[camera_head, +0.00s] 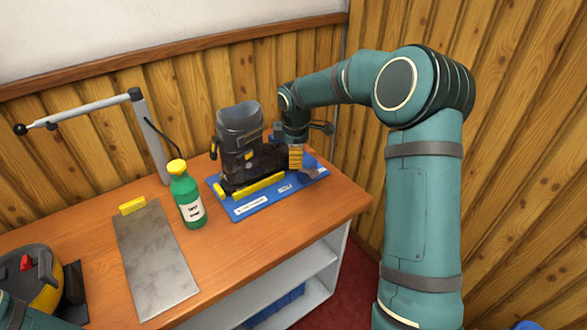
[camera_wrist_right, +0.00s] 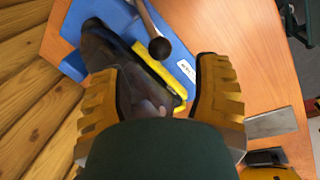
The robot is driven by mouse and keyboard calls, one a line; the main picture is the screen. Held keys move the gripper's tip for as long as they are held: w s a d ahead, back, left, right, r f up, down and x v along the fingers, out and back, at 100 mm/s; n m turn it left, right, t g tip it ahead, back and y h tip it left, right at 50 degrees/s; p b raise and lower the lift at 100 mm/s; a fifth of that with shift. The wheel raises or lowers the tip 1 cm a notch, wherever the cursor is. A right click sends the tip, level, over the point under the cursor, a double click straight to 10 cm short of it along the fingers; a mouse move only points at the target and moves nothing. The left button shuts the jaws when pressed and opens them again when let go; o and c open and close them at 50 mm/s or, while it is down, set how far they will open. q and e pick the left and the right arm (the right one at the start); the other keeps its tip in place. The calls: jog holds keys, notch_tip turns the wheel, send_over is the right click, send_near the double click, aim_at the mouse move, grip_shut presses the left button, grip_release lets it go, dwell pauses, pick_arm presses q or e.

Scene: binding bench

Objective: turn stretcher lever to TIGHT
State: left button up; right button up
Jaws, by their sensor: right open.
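A dark boot-shaped piece (camera_head: 238,135) stands on a blue base (camera_head: 262,201) with white labels, at the back right of the bench. A yellow bar lies along its foot. In the right wrist view, a metal lever with a dark ball knob (camera_wrist_right: 160,48) reaches over the dark piece (camera_wrist_right: 120,68) and the blue base (camera_wrist_right: 70,64). My right gripper (camera_head: 297,158) is just right of the dark piece. Its yellow fingers (camera_wrist_right: 160,98) are spread, with the knob beyond and between them, seemingly untouched. The TIGHT mark is not readable. My left gripper does not show.
A green bottle with a yellow cap (camera_head: 188,198) stands left of the blue base. A grey plate (camera_head: 155,262) lies farther left, near a yellow and black device (camera_head: 40,290). A pale jointed arm (camera_head: 90,108) rises behind.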

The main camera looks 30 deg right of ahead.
aim_at(303, 170)
jog(key=f, duration=0.4)
jog(key=w+f, duration=0.1)
jog(key=f, duration=0.1)
jog(key=shift+w+d+f+b, duration=0.1)
jog(key=shift+d+f+b, duration=0.2)
jog(key=shift+f+b, duration=0.05)
grip_shut()
